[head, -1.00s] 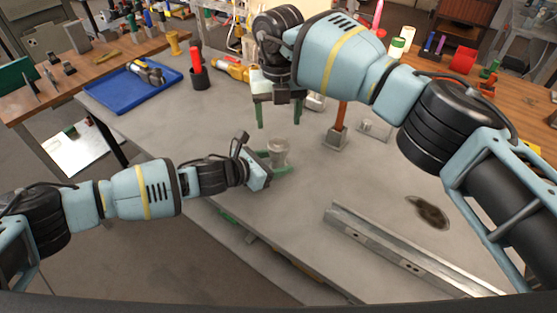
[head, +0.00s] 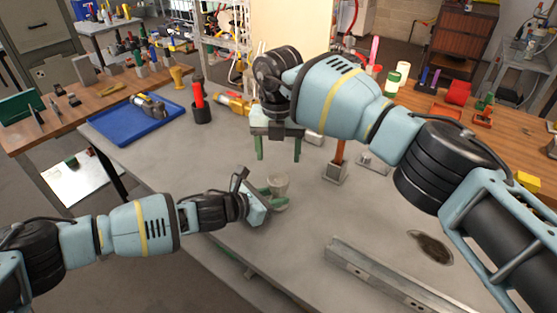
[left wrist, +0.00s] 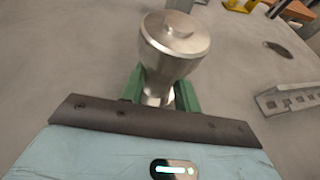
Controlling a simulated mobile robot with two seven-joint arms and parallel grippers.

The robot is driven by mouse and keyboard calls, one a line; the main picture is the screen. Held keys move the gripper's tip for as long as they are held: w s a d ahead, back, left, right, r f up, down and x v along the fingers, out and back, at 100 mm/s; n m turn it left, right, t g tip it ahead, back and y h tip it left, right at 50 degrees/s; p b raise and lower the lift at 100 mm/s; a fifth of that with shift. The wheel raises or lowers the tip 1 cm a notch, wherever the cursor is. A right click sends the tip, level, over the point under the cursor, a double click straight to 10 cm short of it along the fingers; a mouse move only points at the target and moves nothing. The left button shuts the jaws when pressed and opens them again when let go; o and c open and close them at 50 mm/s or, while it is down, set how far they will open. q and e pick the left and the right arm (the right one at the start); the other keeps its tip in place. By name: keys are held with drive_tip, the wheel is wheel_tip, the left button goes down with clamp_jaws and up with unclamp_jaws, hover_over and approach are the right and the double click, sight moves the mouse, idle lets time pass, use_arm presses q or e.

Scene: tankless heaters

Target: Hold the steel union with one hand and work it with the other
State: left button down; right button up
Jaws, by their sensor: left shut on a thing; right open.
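The steel union (head: 280,187) stands upright on the grey workbench, near its front edge. It also shows in the left wrist view (left wrist: 176,40), with a wide round top and a narrower lower part. My left gripper (head: 274,198) is shut on the union; its green fingers (left wrist: 160,92) lie on both sides of the narrower part. The union's base is hidden behind this gripper. My right gripper (head: 278,148) is open and empty, fingers pointing down, above the bench and behind the union in the head view. It is apart from the union.
A metal channel (head: 385,278) lies at the front right, beside a dark stain (head: 432,247). An orange post on a metal base (head: 336,172) stands right of my right gripper.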

sight(278, 179)
drive_tip(key=m, duration=1)
drive_tip(key=shift+m, duration=0.4)
drive_tip(key=shift+f, duration=4.05)
drive_tip(key=shift+c, duration=0.2)
